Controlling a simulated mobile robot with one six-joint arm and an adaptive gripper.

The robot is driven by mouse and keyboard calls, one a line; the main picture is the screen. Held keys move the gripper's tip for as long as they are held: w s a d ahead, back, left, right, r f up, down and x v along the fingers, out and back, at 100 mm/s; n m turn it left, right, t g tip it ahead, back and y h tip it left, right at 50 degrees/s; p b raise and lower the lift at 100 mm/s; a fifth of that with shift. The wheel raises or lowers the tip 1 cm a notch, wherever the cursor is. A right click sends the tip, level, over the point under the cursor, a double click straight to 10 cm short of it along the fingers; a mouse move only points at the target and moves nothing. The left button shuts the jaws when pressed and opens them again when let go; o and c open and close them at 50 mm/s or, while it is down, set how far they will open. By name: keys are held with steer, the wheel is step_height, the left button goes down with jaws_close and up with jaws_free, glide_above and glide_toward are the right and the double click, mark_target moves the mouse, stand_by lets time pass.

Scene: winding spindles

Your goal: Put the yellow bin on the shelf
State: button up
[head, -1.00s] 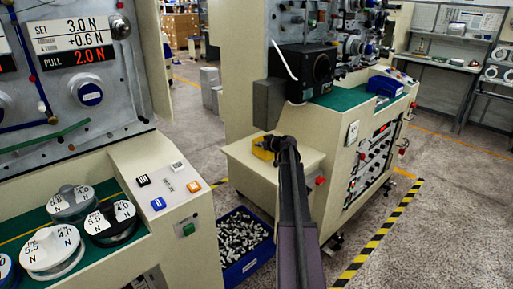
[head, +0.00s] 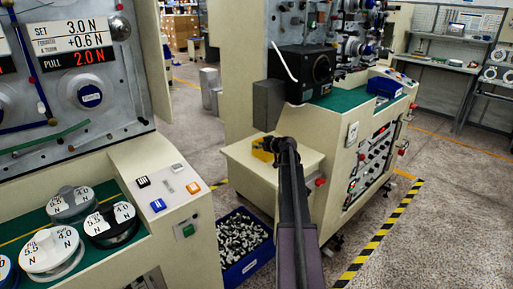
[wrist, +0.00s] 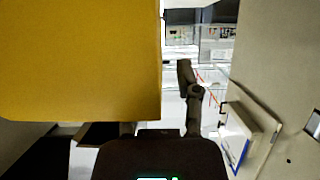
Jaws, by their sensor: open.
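The yellow bin (head: 261,150) is at the cream ledge of the middle machine in the head view, partly hidden by the end of my arm. In the wrist view the yellow bin (wrist: 80,60) fills the upper left as a large flat yellow face. My gripper (head: 281,145) is open beside the bin, at its right in the head view. One dark finger shows right of the bin in the wrist view; the other is hidden by the bin. I cannot tell whether a finger touches it. A grey shelf (head: 467,36) stands against the back wall at the right.
A blue crate (head: 250,263) of small metal parts stands on the floor by the ledge (head: 240,164). A black box (head: 302,72) sits above the ledge. A blue bin (head: 385,87) lies on the green worktop. The floor at the right, beyond the striped tape, is clear.

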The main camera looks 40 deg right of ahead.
steer(key=p+v, duration=0.4)
steer(key=v, duration=0.8)
steer(key=shift+f, duration=0.1)
steer(key=shift+s, duration=0.1)
stand_by(0.3)
